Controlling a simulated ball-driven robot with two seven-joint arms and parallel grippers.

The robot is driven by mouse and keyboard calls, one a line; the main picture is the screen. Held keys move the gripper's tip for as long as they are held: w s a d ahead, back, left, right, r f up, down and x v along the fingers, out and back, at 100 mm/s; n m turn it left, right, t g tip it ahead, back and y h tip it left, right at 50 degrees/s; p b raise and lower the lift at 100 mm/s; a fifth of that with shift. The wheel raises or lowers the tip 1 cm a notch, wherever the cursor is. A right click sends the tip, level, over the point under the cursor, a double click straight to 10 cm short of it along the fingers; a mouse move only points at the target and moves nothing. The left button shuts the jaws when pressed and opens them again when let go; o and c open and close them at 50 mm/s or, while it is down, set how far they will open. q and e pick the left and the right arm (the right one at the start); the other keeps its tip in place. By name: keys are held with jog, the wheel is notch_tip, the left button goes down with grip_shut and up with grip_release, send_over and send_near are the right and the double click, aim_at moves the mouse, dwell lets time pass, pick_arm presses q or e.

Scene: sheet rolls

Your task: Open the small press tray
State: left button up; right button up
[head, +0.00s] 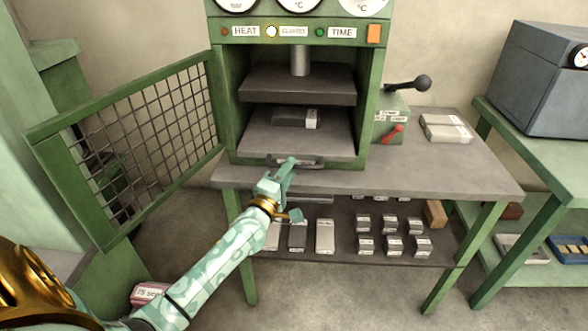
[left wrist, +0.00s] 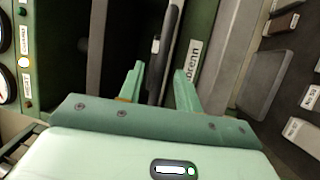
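The press (head: 228,100) is a green cabinet with its mesh guard door (head: 150,130) swung open to the left. Inside, a grey tray (head: 270,142) lies in the lower part of the opening, below a thick upper plate (head: 298,85). A dark handle (head: 315,162) runs along its front edge. My left gripper (head: 289,168) is at this handle. In the left wrist view its two fingers (left wrist: 158,75) are spread apart, with the dark handle bar (left wrist: 172,40) showing between or just beyond them. Contact cannot be told. My right gripper is not in view.
A dark labelled block (head: 290,117) lies in the press. A lever (head: 405,85) and a red-handled switch box (head: 390,130) stand on its right. Labelled slabs (head: 446,128) lie on the bench (head: 440,175); several blocks fill the shelf below. A blue-grey box (head: 540,80) stands far right.

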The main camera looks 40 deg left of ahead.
pick_arm(q)
jog(key=shift+x, duration=1)
jog(key=shift+w, duration=0.25)
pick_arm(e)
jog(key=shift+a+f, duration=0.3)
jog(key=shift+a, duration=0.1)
pick_arm(q)
grip_shut()
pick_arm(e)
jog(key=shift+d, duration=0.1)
pick_arm(q)
jog(key=shift+s, duration=0.1)
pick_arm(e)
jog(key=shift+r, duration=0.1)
